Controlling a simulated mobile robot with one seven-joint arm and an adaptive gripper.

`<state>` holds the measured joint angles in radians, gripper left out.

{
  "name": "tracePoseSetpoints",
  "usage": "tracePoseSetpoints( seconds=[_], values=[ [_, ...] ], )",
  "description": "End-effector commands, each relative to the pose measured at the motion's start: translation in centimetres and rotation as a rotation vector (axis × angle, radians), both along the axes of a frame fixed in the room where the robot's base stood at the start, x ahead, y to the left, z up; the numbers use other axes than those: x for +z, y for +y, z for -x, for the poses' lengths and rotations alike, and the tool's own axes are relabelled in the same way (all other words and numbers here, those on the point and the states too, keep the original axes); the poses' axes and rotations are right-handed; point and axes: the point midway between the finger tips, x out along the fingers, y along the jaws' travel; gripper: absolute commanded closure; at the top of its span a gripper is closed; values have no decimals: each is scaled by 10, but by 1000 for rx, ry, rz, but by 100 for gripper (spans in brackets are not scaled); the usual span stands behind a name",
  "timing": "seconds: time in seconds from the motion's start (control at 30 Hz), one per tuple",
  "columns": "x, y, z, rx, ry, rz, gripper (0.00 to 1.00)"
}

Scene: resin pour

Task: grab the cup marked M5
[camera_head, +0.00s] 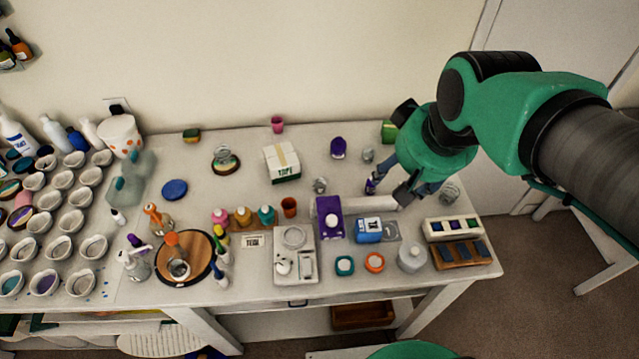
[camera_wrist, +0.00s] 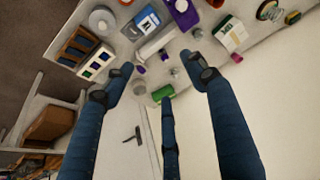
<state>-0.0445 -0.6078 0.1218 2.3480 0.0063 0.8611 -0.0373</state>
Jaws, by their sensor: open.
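No M5 marking is legible in either view, so I cannot tell which cup it is. A pink cup (camera_head: 277,125) stands at the table's back; it also shows in the wrist view (camera_wrist: 237,57). A brown-orange cup (camera_head: 289,207) stands mid-table. Small greyish cups stand at mid-table (camera_head: 320,186) and near my gripper (camera_head: 368,155). Many white cups (camera_head: 69,222) fill the left side. My gripper (camera_head: 396,163) is open above the table's right part.
A green box (camera_head: 389,131) and a clear glass jar (camera_head: 449,191) are close to my gripper. A white scale (camera_head: 296,266), purple box (camera_head: 328,218) and blue box (camera_head: 369,231) crowd the front. The back middle has some bare table.

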Motion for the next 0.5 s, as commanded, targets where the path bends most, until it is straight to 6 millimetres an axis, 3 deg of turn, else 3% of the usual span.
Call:
tracePoseSetpoints(
  seconds=[0.23,0.5],
  values=[
    [-11,24,-69,75,76,13,43],
    [-45,55,-138,155,150,27,43]
  ],
)
